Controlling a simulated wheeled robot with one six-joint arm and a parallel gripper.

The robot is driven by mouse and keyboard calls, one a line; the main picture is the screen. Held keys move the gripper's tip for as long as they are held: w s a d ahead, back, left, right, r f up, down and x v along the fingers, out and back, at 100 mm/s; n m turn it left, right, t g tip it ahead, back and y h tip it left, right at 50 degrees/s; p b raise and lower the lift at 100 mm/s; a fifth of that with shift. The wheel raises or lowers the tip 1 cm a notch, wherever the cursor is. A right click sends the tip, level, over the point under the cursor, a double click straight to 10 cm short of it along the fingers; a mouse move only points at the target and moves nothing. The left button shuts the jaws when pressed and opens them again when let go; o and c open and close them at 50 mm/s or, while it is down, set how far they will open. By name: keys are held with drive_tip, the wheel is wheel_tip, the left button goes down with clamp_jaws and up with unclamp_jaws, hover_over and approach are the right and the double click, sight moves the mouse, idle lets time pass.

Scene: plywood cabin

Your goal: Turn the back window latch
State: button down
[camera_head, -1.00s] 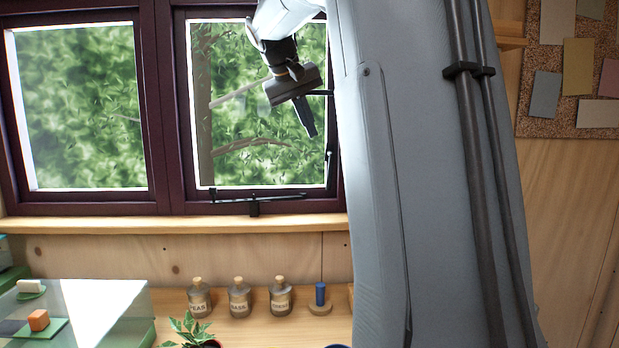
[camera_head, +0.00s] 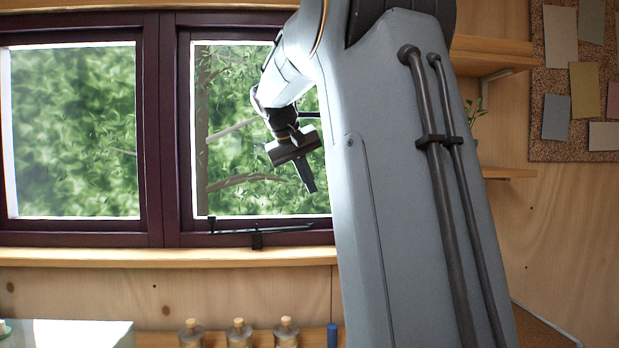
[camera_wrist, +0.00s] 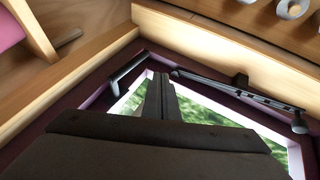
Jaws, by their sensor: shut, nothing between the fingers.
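The back window's right pane (camera_head: 240,150) has a dark purple frame. My gripper (camera_head: 309,187) is in front of its lower right part, pointing down, shut and empty. In the wrist view, my shut fingers (camera_wrist: 158,88) point towards the window's lower corner. A dark handle with a grey end, which looks like the latch (camera_wrist: 127,70), is on the frame just left of the fingertips, apart from them in the picture. In the head view my arm hides most of that side of the frame. A short dark bar (camera_head: 310,114) shows above my gripper; I cannot tell whether it is the latch.
A dark stay bar (camera_head: 257,238) lies along the lower frame, also seen in the wrist view (camera_wrist: 240,92). Below are the wooden sill (camera_head: 150,257) and several corked jars (camera_head: 239,333). Shelves (camera_head: 490,55) and a pinboard (camera_head: 570,130) are at the right.

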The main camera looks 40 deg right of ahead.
drive_tip(key=d+f+p, duration=0.2)
drive_tip(key=d+f, duration=0.3)
drive_tip(key=d, duration=0.2)
drive_tip(key=shift+s, duration=0.15)
drive_tip(key=shift+s+d+f, duration=0.25)
drive_tip(key=shift+s+d, duration=0.1)
drive_tip(key=shift+d, duration=0.2)
